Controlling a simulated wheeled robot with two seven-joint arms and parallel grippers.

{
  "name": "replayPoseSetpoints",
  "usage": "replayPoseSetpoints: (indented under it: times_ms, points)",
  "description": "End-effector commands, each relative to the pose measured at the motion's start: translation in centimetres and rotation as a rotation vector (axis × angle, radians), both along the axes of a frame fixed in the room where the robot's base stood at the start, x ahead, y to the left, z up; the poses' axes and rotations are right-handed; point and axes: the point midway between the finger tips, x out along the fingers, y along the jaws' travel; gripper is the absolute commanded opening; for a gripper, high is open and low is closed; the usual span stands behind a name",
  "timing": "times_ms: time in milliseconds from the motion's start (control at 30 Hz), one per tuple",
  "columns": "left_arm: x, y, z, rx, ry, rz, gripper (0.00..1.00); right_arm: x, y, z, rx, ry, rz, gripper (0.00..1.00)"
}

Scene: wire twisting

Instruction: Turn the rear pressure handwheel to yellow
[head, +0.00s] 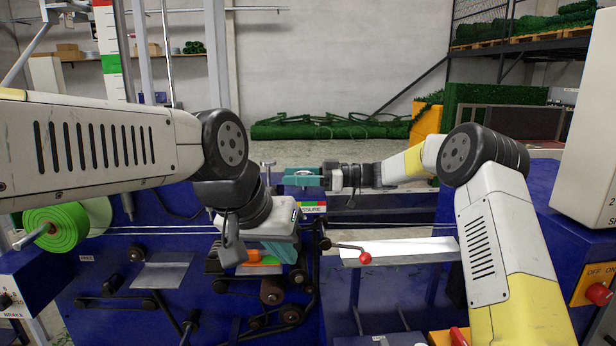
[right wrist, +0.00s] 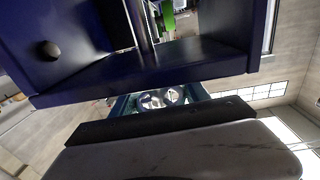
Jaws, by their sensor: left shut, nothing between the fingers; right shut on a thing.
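The pressure scale (head: 312,207), with coloured bands and a partly covered "PRESSURE" label, is on the blue machine at the centre. My right gripper (head: 302,178) comes in from the right just above the scale. Its teal fingers are shut on a grey metal piece, seemingly the rear pressure handwheel (head: 304,174). In the right wrist view this silver handwheel (right wrist: 162,97) shows between the fingers, partly hidden. The scale's reading is too small to tell. My left gripper (head: 278,253) points down below the scale, shut and empty, beside an orange part (head: 258,258).
A small grey post (head: 268,166) stands left of my right gripper. A lever with a red knob (head: 365,258) sticks out right of my left gripper. A green roll (head: 58,228) is at the left, with wires running across. Rollers (head: 271,291) sit below.

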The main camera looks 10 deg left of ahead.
Motion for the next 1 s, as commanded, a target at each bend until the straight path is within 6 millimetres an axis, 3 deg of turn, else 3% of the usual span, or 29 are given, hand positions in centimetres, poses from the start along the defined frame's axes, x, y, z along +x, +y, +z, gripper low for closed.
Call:
replayPoseSetpoints:
  times_ms: [633, 667, 733, 767, 1000]
  points:
    - [0.00, 0.00, 0.00, 0.000, 0.000, 0.000, 0.00, -0.05, -0.04, 0.28, 0.006, -0.002, 0.047, 0.13]
    - [0.00, 0.00, 0.00, 0.000, 0.000, 0.000, 0.00, -0.05, -0.04, 0.28, 0.006, -0.002, 0.047, 0.57]
    - [0.00, 0.00, 0.00, 0.000, 0.000, 0.000, 0.00, -0.06, -0.04, 0.26, 0.005, -0.002, 0.047, 0.71]
    - [0.00, 0.00, 0.00, 0.000, 0.000, 0.000, 0.00, -0.06, -0.03, 0.24, 0.005, -0.002, 0.047, 0.75]
    - [0.00, 0.00, 0.00, 0.000, 0.000, 0.000, 0.00, -0.09, -0.02, 0.13, 0.003, -0.001, 0.048, 0.75]
